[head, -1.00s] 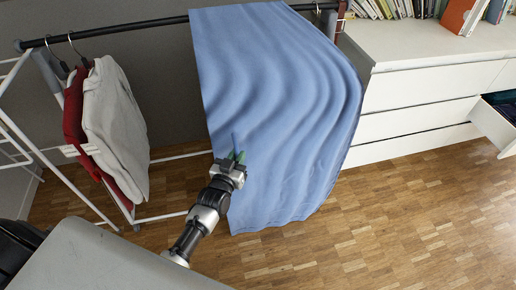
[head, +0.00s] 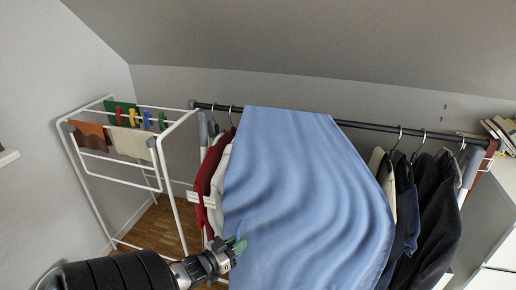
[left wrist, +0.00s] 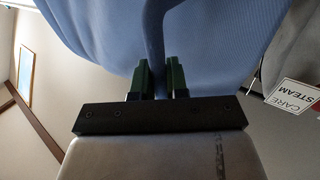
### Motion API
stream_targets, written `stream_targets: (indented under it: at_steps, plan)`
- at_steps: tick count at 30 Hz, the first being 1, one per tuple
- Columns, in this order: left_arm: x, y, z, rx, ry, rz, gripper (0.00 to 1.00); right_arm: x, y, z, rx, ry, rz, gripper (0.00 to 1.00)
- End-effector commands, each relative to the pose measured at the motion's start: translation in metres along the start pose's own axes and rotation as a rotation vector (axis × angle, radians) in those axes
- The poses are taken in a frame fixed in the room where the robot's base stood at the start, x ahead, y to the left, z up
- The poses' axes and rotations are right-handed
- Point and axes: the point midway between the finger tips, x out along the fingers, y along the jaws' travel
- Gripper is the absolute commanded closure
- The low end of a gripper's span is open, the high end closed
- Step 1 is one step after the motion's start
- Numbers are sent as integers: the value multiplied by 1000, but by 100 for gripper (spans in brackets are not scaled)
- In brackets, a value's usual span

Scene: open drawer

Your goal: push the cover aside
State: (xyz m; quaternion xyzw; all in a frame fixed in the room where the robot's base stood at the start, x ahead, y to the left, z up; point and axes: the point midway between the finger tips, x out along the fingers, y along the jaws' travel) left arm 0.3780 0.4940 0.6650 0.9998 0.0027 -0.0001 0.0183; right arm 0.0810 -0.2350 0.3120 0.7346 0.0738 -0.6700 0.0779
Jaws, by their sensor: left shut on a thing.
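The blue cover (head: 300,190) hangs over a black clothes rail (head: 370,126) in the head view, draped in wavy folds. My left gripper (head: 238,246) is at the cover's left edge, low in the head view. In the left wrist view, the green fingers (left wrist: 158,80) are shut on a pinched fold of the cover (left wrist: 225,35). To the right of the cover, dark garments (head: 437,215) and a beige one hang on hangers. To its left, a red garment (head: 211,172) and a white one (head: 221,190) hang partly behind it. My right gripper is not in view.
A white drying rack (head: 168,190) with small cloths and coloured pegs stands at the left. A white dresser (head: 496,255) is at the right edge, with books (head: 502,130) above. A label (left wrist: 297,96) shows in the left wrist view.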

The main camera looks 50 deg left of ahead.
Motion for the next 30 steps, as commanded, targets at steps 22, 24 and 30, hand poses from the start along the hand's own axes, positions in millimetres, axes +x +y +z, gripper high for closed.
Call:
stream_targets:
  at_steps: [22,24,30]
  plan:
    - [-11,-15,0,-1,-1,-1,64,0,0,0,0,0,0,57]
    - [-10,-15,0,-1,-1,-1,61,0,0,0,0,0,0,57]
    - [-10,-15,0,0,0,-1,61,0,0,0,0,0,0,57]
